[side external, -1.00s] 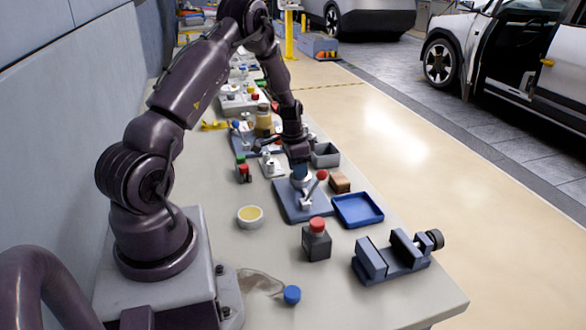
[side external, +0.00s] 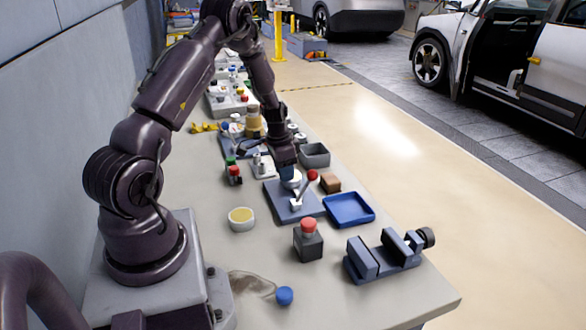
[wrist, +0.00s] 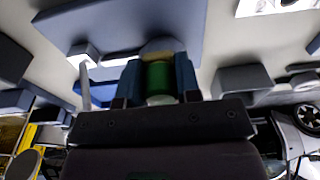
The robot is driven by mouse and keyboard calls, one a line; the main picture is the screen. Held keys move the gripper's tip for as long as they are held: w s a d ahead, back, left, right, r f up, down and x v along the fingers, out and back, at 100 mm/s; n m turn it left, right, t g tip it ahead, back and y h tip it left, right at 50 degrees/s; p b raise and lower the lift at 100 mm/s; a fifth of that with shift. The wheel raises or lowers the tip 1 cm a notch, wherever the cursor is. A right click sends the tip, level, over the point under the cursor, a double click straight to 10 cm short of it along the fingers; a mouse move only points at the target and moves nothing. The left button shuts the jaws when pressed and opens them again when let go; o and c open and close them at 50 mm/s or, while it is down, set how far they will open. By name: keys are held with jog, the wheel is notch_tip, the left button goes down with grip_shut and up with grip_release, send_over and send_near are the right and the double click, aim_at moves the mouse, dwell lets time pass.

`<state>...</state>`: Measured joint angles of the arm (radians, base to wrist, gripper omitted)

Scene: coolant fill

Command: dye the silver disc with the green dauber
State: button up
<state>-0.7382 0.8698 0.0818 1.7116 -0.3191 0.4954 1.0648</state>
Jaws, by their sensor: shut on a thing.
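My gripper (side external: 289,170) points down over a blue-grey fixture plate (side external: 283,208) in the side view. In the wrist view its two blue fingers are shut on the green dauber (wrist: 158,82), which shows as a green cylinder between them. The silver disc (wrist: 160,46) is a pale round shape just beyond the dauber's tip, partly hidden by it. The disc also shows as a pale round top (side external: 291,183) right below the fingers in the side view. I cannot tell whether dauber and disc touch.
A lever with a red ball (side external: 312,175) rises close to the gripper's right. A blue tray (side external: 349,222), brown block (side external: 330,182), grey bin (side external: 315,160), red-topped box (side external: 308,240), yellow-filled bowl (side external: 241,225) and vise (side external: 385,262) stand around.

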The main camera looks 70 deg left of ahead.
jog(key=shift+s, duration=0.55)
jog(key=shift+w, duration=3.15)
notch_tip(320, 180, up, 8)
jog(key=shift+s+r, duration=0.1)
